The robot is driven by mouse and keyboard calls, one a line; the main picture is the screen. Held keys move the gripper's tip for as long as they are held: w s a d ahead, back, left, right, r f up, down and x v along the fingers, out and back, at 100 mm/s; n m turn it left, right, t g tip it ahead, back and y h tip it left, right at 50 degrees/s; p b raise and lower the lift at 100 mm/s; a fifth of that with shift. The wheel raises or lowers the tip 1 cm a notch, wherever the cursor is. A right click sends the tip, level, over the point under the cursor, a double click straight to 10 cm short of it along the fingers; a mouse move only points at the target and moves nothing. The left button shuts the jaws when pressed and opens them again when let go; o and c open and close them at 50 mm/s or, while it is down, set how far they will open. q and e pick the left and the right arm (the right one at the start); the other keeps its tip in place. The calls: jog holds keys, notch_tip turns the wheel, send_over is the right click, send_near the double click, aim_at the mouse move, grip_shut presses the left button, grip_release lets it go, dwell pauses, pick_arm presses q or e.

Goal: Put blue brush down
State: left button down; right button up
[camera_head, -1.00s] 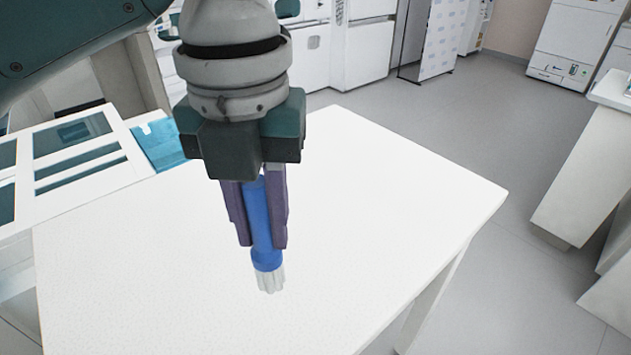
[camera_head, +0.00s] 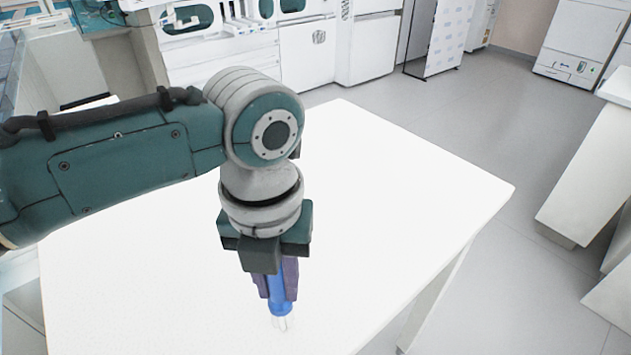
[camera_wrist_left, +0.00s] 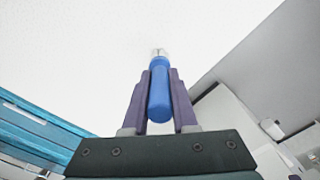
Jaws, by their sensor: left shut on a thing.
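The blue brush (camera_head: 280,303) has a blue handle and pale bristles that point down. My left gripper (camera_head: 277,285) is shut on its handle, with the purple fingers on either side. The bristle end is low over the white table (camera_head: 380,210), near its front part; I cannot tell whether it touches the top. In the left wrist view the brush (camera_wrist_left: 160,90) sits between the fingers of my left gripper (camera_wrist_left: 160,95), its tip against the white tabletop background. My right gripper is not in view.
The white tabletop around the brush is bare. Its right edge drops to the grey floor (camera_head: 500,130). White cabinets (camera_head: 370,45) stand at the back, and another white bench (camera_head: 595,160) stands to the right.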

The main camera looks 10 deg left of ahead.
pick_arm(q)
jog(key=shift+f, duration=0.2)
jog(key=c, duration=0.7)
grip_release()
jog(key=shift+r, duration=0.1)
notch_tip(320, 180, up, 12)
jog(key=shift+r, duration=0.1)
jog(key=s+d+f+n+t+h, duration=0.25)
jog(key=s+f+n, duration=0.4)
jog(key=n, duration=0.85)
jog(key=s+a+n+t+y, duration=0.1)
jog(key=s+a+n+y, duration=0.1)
jog(key=s+a+n, duration=0.7)
jog(key=a+n, duration=0.1)
jog(key=n, duration=0.7)
jog(key=shift+s+a+r+n, duration=0.35)
jog(key=shift+s+r+n, duration=0.05)
